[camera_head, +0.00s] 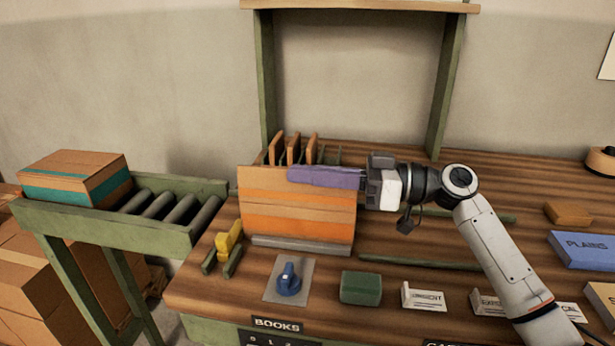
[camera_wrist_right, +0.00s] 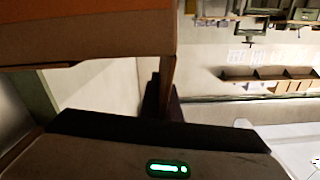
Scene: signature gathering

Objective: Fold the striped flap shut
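The striped flap (camera_head: 290,222), with orange and brown bands, stands upright on the wooden bench, with a grey strip along its lower edge. Part of an orange-brown panel, apparently the flap, fills the upper left of the right wrist view (camera_wrist_right: 80,35). My right gripper (camera_head: 300,174), with purple fingers, reaches in from the right and lies sideways across the upper part of the flap, hiding part of its top edge. I cannot tell whether it touches the flap or how far apart its fingers are. My left gripper is not in view.
Wooden dividers (camera_head: 294,150) stand behind the flap. In front are a yellow piece (camera_head: 229,240), a blue knob (camera_head: 289,280) on a plate, a green block (camera_head: 361,288) and white cards (camera_head: 424,297). A roller stand (camera_head: 120,228) with a box (camera_head: 77,178) is left.

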